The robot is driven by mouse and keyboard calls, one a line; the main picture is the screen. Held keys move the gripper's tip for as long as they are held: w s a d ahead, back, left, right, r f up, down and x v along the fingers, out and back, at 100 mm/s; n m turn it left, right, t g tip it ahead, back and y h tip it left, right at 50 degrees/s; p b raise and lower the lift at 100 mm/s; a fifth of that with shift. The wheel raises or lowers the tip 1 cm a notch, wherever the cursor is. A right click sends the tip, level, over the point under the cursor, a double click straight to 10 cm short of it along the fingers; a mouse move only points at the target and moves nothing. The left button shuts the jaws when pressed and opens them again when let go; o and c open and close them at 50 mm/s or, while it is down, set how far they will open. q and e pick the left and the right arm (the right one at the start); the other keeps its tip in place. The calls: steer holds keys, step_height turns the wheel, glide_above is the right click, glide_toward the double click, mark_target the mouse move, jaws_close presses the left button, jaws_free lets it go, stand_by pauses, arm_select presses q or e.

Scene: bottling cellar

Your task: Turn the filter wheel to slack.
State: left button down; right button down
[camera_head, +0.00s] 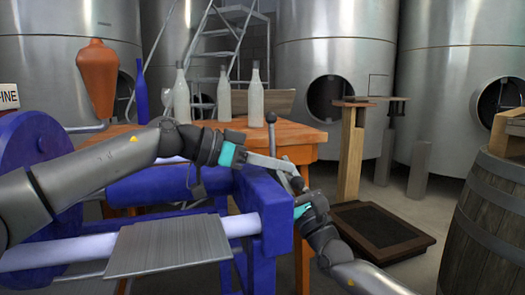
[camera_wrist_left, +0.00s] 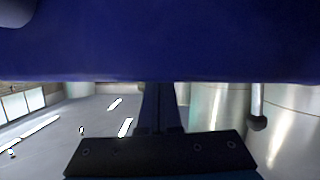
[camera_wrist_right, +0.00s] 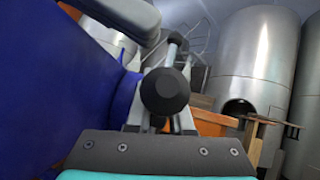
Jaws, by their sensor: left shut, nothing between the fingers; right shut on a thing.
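The filter is a blue press frame (camera_head: 264,200) with pale rails and a grey plate pack (camera_head: 168,246). Its wheel shows at the right end as a grey spoke with a black ball knob (camera_head: 270,117) at its top. In the right wrist view a dark round knob (camera_wrist_right: 165,91) sits in front of grey bars. My right gripper (camera_head: 297,188) reaches up from below right and is shut on the wheel, its grip partly hidden. My left gripper (camera_head: 280,164) is shut and empty, its fingers across the spoke's lower part beside the blue frame. In the left wrist view blue metal fills the top.
A wooden table (camera_head: 308,134) with several bottles stands behind the press. An orange vessel (camera_head: 97,78) is at the left. A barrel (camera_head: 490,225) stands at the right, and a dark floor tray (camera_head: 382,232) lies between. Steel tanks line the back.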

arm_select(q)
steer(key=shift+d+f, duration=0.35)
steer(key=shift+f, duration=0.2)
